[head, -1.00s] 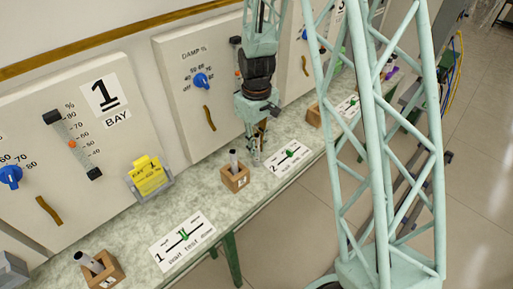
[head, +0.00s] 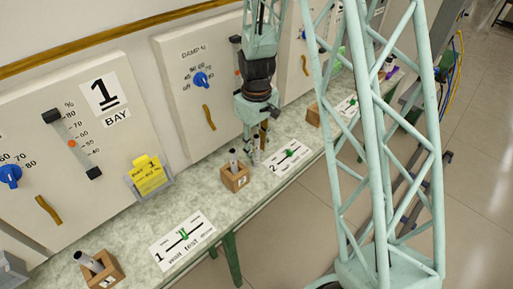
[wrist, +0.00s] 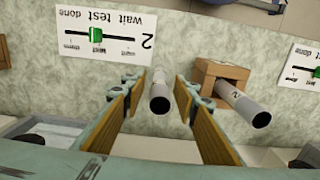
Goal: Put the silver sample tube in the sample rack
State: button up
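A silver-grey tube (wrist: 159,97) stands upright on the bench between the fingers of my gripper (wrist: 158,88) in the wrist view. The fingers are open on either side of it, with small gaps. In the head view my gripper (head: 256,146) is low over the bench, just right of a wooden block (head: 235,180), and the tube between its fingers (head: 256,156) is partly hidden. A second grey tube leans in that block, seen in the wrist view (wrist: 243,104). Another grey tube (head: 88,261) leans in a block at the lower left. I cannot tell which holder is the sample rack.
Slider cards lie on the bench: card 1 (head: 182,240) and card 2 (head: 290,155). Panels with knobs stand behind, and a yellow card in a holder (head: 148,175) stands by panel 1. Another wooden block (head: 313,115) is farther right. Bare bench lies between the cards and blocks.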

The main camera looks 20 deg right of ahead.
aim_at(256, 136)
jog(key=shift+r, duration=0.15)
jog(key=shift+r+p, duration=0.3)
jog(key=shift+r, duration=5.75)
